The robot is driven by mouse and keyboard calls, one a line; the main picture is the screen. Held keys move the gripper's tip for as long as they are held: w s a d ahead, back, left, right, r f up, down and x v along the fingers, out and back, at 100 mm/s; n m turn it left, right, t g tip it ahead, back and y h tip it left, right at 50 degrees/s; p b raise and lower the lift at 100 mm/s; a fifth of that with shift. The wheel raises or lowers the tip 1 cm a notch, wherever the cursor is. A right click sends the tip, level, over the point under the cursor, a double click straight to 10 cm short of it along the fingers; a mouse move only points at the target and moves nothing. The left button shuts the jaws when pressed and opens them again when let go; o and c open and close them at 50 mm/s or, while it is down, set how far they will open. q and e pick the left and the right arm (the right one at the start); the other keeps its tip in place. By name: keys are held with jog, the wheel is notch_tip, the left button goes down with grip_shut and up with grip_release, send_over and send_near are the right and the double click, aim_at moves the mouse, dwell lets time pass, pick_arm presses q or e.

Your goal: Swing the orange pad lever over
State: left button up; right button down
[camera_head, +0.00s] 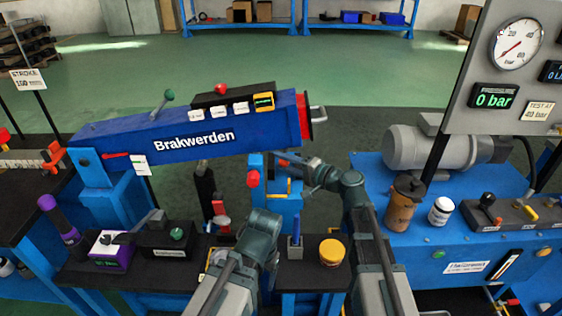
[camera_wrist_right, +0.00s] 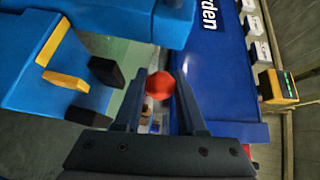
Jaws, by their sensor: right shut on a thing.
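My right gripper (camera_head: 284,161) reaches left to the blue stand (camera_head: 262,166) under the blue cylinder body. In the right wrist view, its fingers (camera_wrist_right: 158,88) are shut on a red-orange ball knob (camera_wrist_right: 160,85), which sits between the fingertips. This seems to be the orange pad lever's knob; its arm is hidden. A red round knob (camera_head: 253,178) shows on the left of the stand in the head view. I see my left arm, but its fingers do not show.
The blue cylinder marked Brakwerden (camera_head: 200,135) lies across the middle, close to my right gripper. A yellow-topped jar (camera_head: 331,252) stands on the front ledge. At right are a brown bottle (camera_head: 404,205), a white jar (camera_head: 441,210) and a grey motor (camera_head: 425,150).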

jog(key=shift+w+d+r+n+g+y+p, duration=0.15)
jog(key=shift+d+n+g+y, duration=0.6)
jog(key=shift+g, duration=0.8)
jog(key=shift+w+d+r+n+g+y+p, duration=0.1)
jog(key=shift+w+d+n+g+y+p, duration=0.2)
jog(key=shift+d+n+g, duration=0.85)
jog(key=shift+w+d+r+n+g+y+p, duration=0.15)
jog(key=shift+d+n+g+y, duration=0.4)
jog(key=shift+n+g, duration=0.95)
jog(key=shift+m+g, duration=0.4)
jog(key=shift+g, duration=0.2)
jog(key=shift+c, duration=2.4)
grip_release()
jog(key=d+r+p, duration=0.2)
jog(key=d, duration=1.1)
jog(key=shift+s+d, duration=0.35)
jog(key=shift+s+a, duration=0.1)
